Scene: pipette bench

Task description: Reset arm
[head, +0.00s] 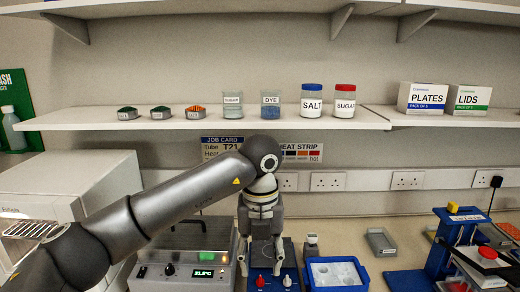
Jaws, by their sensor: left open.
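My left arm comes in from the left and crosses the middle of the head view. Its gripper (262,262) points down with its two fingers apart and nothing seen between them. It is over a dark blue device (266,287) at the lower middle, which carries a red knob (260,281) and a white knob (287,281). I cannot tell whether the fingertips touch this device. My right gripper is not in view.
A grey machine with a lit display (203,273) stands left of the gripper. A blue tray (336,259) and a blue stand (440,250) are to the right. A shelf (420,120) with jars and boxes runs above.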

